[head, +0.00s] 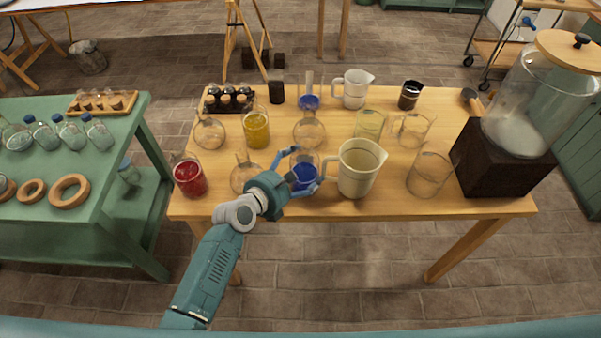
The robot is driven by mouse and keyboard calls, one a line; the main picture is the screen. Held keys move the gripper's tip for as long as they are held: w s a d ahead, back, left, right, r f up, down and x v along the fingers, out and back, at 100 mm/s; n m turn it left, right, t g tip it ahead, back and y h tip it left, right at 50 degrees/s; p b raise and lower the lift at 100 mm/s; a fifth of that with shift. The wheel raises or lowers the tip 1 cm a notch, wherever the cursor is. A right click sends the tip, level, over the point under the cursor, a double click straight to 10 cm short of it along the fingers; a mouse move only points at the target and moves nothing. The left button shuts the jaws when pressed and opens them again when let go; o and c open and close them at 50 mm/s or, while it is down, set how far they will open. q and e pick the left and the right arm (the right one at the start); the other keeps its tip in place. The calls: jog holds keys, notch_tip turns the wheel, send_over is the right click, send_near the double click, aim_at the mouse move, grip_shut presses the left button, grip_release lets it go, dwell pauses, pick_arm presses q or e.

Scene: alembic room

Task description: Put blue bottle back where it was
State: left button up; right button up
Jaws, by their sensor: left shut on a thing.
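A clear glass vessel with blue liquid (304,178) is near the front edge of the wooden table (455,205), left of a large cream measuring jug. My left gripper (306,170) is shut on this blue bottle, its fingers around the sides. I cannot tell whether its base touches the table. Another glass vessel with blue liquid (309,102) stands near the back of the table. My right gripper is not in view.
The cream jug (358,168) stands close on the right; a round glass flask (246,178) is close on the left. A red-filled vessel (190,178), a yellow-filled vessel (257,130) and several empty glasses crowd the table. A large dispenser (535,100) stands on a dark block at right.

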pick_arm(q)
jog(key=shift+a+r, duration=0.1)
jog(key=o, duration=1.7)
jog(key=shift+s, duration=0.1)
jog(key=shift+o, duration=0.5)
jog(key=shift+s, duration=0.1)
jog(key=v, duration=1.2)
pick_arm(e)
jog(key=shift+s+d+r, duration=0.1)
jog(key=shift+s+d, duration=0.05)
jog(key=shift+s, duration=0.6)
